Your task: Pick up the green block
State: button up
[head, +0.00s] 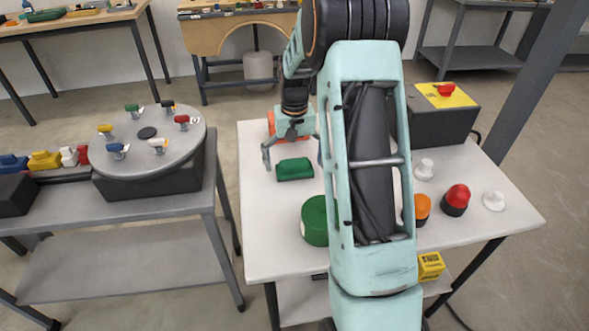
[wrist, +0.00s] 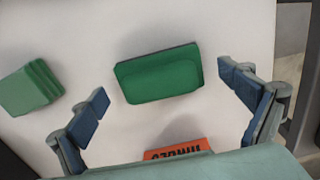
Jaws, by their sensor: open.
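The green block (head: 295,170), a low block with rounded edges, lies on the white table (head: 262,235). In the wrist view the green block (wrist: 160,74) lies between and a little beyond the blue fingertips, with clear table on both sides. My gripper (head: 292,156) points down just behind and above the block. It is open and empty, its fingers spread wider than the block; the wrist view also shows my gripper (wrist: 166,86). Neither finger appears to touch the block.
A green round object (head: 314,221) is partly behind my arm. A paler ridged green piece (wrist: 30,88) is left in the wrist view. An orange lettered item (wrist: 178,150) is near my palm. Orange (head: 421,209) and red (head: 456,199) buttons stand right of my arm.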

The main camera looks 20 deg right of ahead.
jog(key=shift+f, duration=0.3)
jog(key=shift+c, duration=0.5)
jog(key=c, duration=1.2)
jog(key=shift+r, duration=0.1)
